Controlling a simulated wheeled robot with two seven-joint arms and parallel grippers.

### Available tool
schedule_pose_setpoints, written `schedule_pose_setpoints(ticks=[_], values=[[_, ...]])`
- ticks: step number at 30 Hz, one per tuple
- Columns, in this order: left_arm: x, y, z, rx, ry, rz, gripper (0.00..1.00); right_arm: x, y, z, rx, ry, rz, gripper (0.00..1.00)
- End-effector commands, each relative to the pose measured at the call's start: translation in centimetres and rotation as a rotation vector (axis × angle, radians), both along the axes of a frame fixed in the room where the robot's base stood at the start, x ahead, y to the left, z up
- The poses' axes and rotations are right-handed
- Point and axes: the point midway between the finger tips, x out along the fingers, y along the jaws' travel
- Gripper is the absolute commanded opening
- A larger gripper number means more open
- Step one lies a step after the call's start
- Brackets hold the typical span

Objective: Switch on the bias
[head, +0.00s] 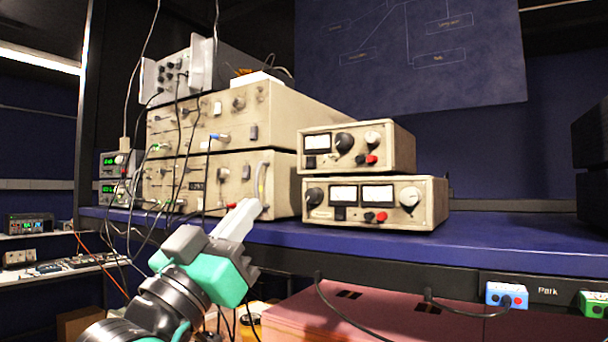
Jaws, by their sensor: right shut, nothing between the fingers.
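Several beige instruments with knobs, meters and switches stand on the blue bench (480,232). Two large beige units are stacked at the left, an upper one (212,116) and a lower one (185,180), with cables plugged into their fronts. At the right, a smaller metered unit (358,146) sits on a wider two-meter unit (376,203). I cannot read which is the bias or whether it is on. My right gripper (252,207) is shut and empty. Its pale fingers are in front of the lower large unit's right side, hiding part of it; contact cannot be told. My left gripper is not in view.
A grey box (172,76) with cables tops the left stack. Green-lit displays (110,159) stand at the far left. Loose cables hang before the stack. Blue and green connector boxes, the blue one (506,295) near a "Park" label, are below the bench edge.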

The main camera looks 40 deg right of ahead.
Motion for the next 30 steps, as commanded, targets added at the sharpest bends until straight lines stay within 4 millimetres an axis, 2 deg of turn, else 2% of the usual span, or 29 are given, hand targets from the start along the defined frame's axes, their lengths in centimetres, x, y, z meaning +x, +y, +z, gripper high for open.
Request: schedule_pose_setpoints(ticks=[3, 11, 16, 30], values=[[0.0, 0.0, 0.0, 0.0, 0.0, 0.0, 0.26, -0.6, -0.2, 0.2, 0.009, -0.013, -0.006, 0.0], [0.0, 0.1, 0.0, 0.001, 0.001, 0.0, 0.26, -0.5, -0.2, 0.2, 0.007, -0.012, -0.005, 0.0], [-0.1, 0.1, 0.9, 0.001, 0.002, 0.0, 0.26, -0.2, -0.8, 1.1, 0.006, -0.012, -0.005, 0.0], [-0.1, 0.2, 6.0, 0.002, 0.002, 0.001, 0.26, 2.1, -6.4, 6.1, 0.005, -0.01, -0.008, 0.0]])
